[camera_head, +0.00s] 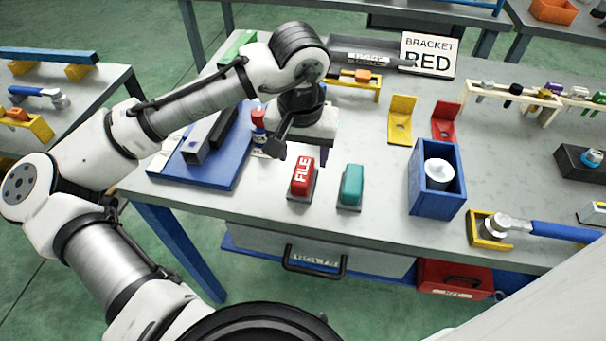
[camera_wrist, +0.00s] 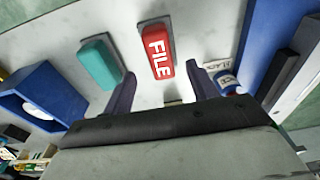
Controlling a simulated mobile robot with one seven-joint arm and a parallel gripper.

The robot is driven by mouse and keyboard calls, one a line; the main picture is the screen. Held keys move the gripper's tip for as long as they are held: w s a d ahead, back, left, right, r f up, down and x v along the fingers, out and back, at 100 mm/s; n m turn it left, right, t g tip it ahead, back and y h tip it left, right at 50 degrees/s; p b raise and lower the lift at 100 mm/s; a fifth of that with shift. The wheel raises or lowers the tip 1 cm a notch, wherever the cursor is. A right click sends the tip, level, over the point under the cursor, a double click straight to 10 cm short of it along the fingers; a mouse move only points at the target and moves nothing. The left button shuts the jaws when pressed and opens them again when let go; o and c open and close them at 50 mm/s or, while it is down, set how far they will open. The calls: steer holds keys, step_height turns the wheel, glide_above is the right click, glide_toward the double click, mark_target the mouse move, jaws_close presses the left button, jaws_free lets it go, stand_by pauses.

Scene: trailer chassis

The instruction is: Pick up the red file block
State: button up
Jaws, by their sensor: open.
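The red file block (camera_head: 303,174), lettered FILE in white, sits on a dark base on the grey table, left of a teal block (camera_head: 351,186). In the wrist view the red block (camera_wrist: 157,52) lies ahead of and between the two spread fingers, apart from both. My gripper (camera_wrist: 160,88) is open and empty. In the head view my gripper (camera_head: 291,143) is just behind the red block, with its fingers partly hidden by the wrist.
A blue box (camera_head: 436,203) holding a white cylinder stands to the right. A blue tray (camera_head: 200,172) with a grey bar and a small red-and-blue bottle (camera_head: 259,125) are close on the left. A blue-handled hammer (camera_head: 545,229) lies far right. Table in front of the blocks is clear.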

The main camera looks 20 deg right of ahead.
mark_target(303, 170)
steer(key=shift+w+d+f+p, duration=0.1)
steer(key=shift+f+p, duration=0.1)
steer(key=shift+f, duration=0.85)
steer(key=shift+w+a+f+p, duration=0.1)
steer(key=shift+f+p, duration=0.1)
steer(key=shift+f, duration=0.85)
steer(key=shift+w+d+f+p, duration=0.1)
steer(key=shift+f+p, duration=0.1)
steer(key=shift+f, duration=0.85)
steer(key=c, duration=1.1)
steer(key=shift+c, duration=0.2)
steer(key=shift+r, duration=0.1)
step_height(303, 170, up, 20)
steer(key=b, duration=0.1)
steer(key=o, duration=0.5)
steer(key=c, duration=0.3)
